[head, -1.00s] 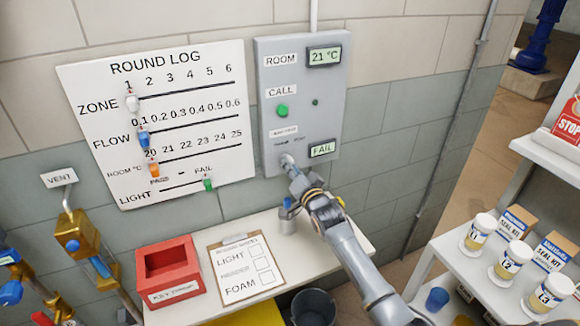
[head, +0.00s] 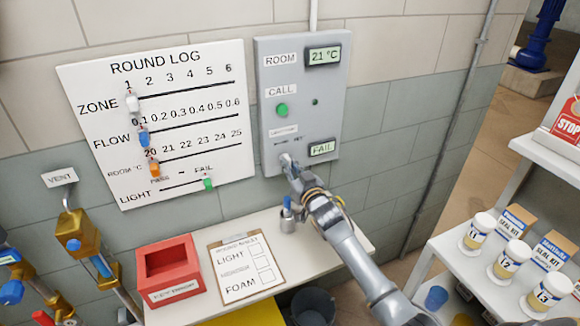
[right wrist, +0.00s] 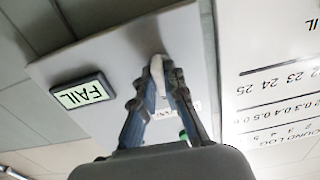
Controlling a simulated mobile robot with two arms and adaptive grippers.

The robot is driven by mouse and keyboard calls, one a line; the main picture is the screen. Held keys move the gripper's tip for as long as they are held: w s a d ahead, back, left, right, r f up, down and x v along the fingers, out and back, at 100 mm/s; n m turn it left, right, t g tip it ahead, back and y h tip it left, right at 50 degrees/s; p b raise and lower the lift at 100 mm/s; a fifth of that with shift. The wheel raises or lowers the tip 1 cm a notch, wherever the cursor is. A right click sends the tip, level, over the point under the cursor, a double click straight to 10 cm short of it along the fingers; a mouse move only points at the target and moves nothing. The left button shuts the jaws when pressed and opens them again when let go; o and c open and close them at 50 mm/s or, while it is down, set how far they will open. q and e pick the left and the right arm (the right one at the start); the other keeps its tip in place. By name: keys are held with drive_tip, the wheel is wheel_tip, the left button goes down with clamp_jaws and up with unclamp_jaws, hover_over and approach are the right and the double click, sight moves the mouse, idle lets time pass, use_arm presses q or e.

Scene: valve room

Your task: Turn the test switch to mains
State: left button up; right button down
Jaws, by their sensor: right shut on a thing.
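The test switch (right wrist: 156,64) is a small pale knob low on the grey wall panel (head: 330,100). My right gripper (right wrist: 160,76) is shut on it, with one finger on each side. In the head view the right gripper (head: 287,162) reaches up to the panel from below and mostly hides the knob. The lit display (head: 322,148) beside the switch reads FAIL. It also shows in the right wrist view (right wrist: 82,94). The small lettering above the switch is too blurred to read fully. My left gripper is out of view.
A green call button (head: 281,110) and a 21 °C display (head: 324,56) are higher on the panel. The round log board (head: 190,90) hangs to the left. Below are a red box (head: 168,268), a clipboard (head: 243,268) and a shelf. Jars stand at the right.

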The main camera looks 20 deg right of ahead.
idle(0.5)
drive_tip(key=c, duration=1.4)
unclamp_jaws()
drive_tip(key=shift+s, duration=0.1)
drive_tip(key=s, duration=1.1)
drive_tip(key=shift+s, duration=0.4)
